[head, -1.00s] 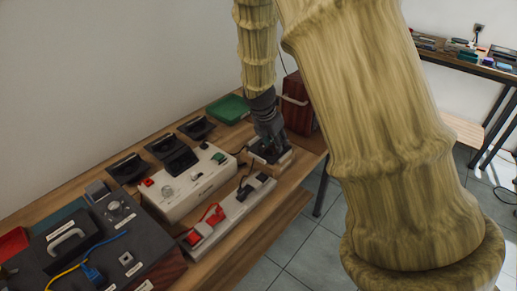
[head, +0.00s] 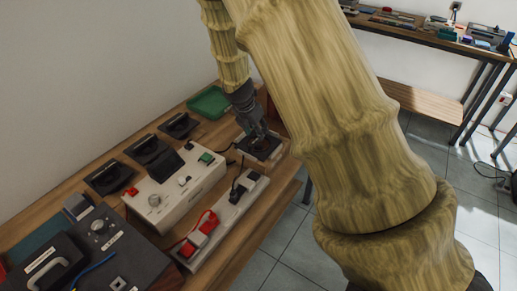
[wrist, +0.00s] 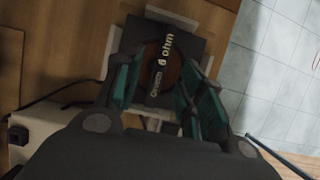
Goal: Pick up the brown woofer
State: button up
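The brown woofer (wrist: 173,72) shows in the wrist view as a round brown disc with white "6 ohm" lettering, set in a dark square plate. My gripper (wrist: 166,66) is open, with its green-padded fingers on the left and right of the woofer. I cannot tell whether the pads touch it. In the head view, my gripper (head: 259,137) points down over the dark square plate (head: 266,148) at the bench's right end. The woofer is mostly hidden there by the gripper.
A white control box (head: 172,185) and a power strip (head: 222,221) with a red plug lie nearby on the wooden bench (head: 257,252). Black holders (head: 146,149) and a green tray (head: 208,103) stand behind. A cable (wrist: 62,92) runs left of the plate. Tiled floor lies right.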

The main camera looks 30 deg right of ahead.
aim_at(259, 146)
jog(key=shift+s+d+f, duration=0.1)
jog(key=shift+s+f, duration=0.05)
jog(key=shift+f, duration=0.05)
jog(key=shift+p+x, duration=0.7)
jog(key=shift+x, duration=1.8)
jog(key=shift+s+a+f, duration=0.1)
jog(key=shift+a+f, duration=0.15)
jog(key=shift+c, duration=0.4)
grip_shut()
